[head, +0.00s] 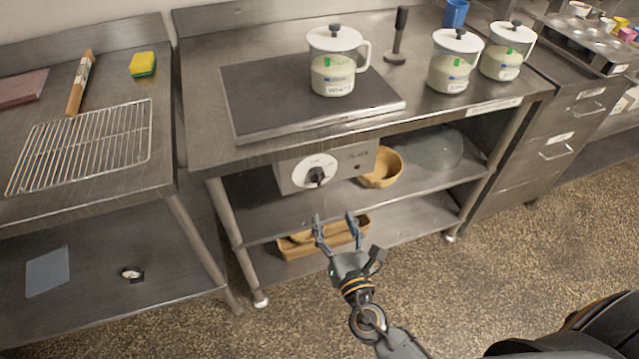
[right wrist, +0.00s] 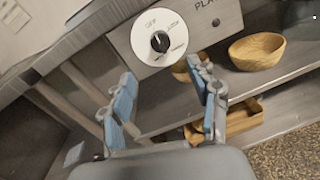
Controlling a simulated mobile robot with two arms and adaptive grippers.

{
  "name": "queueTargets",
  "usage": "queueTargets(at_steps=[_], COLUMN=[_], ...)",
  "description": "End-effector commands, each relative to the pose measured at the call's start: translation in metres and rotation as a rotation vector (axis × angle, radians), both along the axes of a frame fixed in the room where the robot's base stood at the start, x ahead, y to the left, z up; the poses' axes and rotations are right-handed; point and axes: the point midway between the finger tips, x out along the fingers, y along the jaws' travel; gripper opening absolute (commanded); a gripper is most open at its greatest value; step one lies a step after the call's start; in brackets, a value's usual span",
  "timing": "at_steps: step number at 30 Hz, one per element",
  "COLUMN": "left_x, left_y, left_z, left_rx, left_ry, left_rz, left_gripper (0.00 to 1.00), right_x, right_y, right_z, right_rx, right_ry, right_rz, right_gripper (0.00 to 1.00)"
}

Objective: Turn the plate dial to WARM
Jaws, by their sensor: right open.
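The plate dial (head: 317,174) is a black knob on a white round face, on the front of a grey control box (head: 352,163) under the table top. In the right wrist view the dial (right wrist: 160,42) shows ahead of the fingers, its printed labels too small to read surely. My right gripper (head: 337,222) is open and empty, below and in front of the dial, apart from it. Its spread fingers also show in the right wrist view (right wrist: 168,95). The dark plate (head: 300,92) on the table top bears a lidded jug (head: 333,80). My left gripper is not in view.
Two more lidded jugs (head: 455,75) (head: 507,62) stand to the right. A wooden bowl (head: 381,168) sits beside the box on the shelf, and a wooden tray (head: 290,246) lies lower. A table leg (head: 233,235) stands left of the gripper. The floor in front is clear.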

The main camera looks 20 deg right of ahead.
Motion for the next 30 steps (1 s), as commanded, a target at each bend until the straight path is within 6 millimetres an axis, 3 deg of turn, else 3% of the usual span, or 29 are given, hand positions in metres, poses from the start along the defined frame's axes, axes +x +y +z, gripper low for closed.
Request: queueTargets(at_steps=[5,15,21,30], left_x=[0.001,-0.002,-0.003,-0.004], left_y=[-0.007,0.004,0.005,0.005], left_z=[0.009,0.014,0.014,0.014], left_rx=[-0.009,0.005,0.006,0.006], left_ry=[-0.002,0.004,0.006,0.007], left_rz=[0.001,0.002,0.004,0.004], left_gripper=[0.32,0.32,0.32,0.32], right_x=[0.038,0.103,0.121,0.123], right_y=[-0.001,-0.004,-0.005,-0.005], right_z=[0.004,0.001,0.0,-0.001], right_rx=[0.003,0.005,0.005,0.006], right_ry=[-0.002,0.001,0.003,0.003], right_rz=[-0.001,-0.001,0.001,0.001], right_gripper=[0.61,0.61,0.61,0.61])
